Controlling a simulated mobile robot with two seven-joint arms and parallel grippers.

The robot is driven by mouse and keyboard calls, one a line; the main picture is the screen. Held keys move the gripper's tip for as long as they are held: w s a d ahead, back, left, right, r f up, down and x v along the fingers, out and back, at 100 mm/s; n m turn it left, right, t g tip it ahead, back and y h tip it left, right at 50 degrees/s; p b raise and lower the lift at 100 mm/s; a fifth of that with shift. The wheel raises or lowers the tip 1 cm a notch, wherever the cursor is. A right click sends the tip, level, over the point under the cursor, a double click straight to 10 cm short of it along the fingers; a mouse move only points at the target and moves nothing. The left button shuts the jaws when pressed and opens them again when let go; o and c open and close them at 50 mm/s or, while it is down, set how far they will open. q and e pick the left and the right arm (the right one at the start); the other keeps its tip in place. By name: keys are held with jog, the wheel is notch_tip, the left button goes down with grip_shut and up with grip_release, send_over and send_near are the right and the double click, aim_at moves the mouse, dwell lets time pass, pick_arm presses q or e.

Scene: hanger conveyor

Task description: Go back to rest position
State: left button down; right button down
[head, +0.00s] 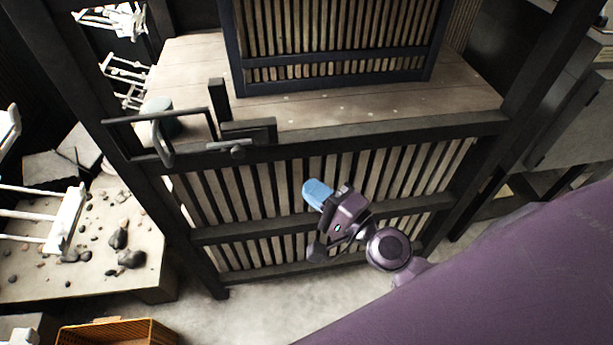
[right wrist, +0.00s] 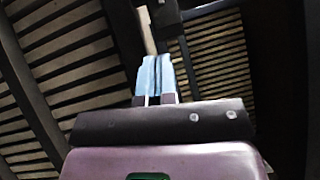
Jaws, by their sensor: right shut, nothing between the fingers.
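My right gripper (head: 317,194) has pale blue fingers and a purple wrist. It is in front of the slatted lower panel of the wooden frame, below the bench's front rail. Its fingers are together with nothing between them. In the right wrist view the blue fingers (right wrist: 156,76) point away toward the dark slatted frame. My left gripper is not in view. My purple arm fills the lower right of the head view.
The wooden bench (head: 365,107) stands ahead, with a dark rail and hook fitting (head: 165,135) at its left. White hangers (head: 62,222) are at the left above a stone-strewn slab (head: 95,270). An orange crate (head: 118,331) is at bottom left. Bare floor (head: 245,310) lies below the frame.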

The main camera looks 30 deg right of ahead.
jog(key=s+d+f+n+g+h, duration=0.3)
jog(key=s+d+f+n, duration=0.1)
jog(key=f+n, duration=0.4)
jog(key=s+d+f+n+g+h, duration=0.3)
jog(key=f+n, duration=0.4)
jog(key=f, duration=0.4)
jog(key=shift+s+d+f+n+h, duration=0.4)
jog(key=shift+s+d+h, duration=0.3)
jog(key=shift+d, duration=0.45)
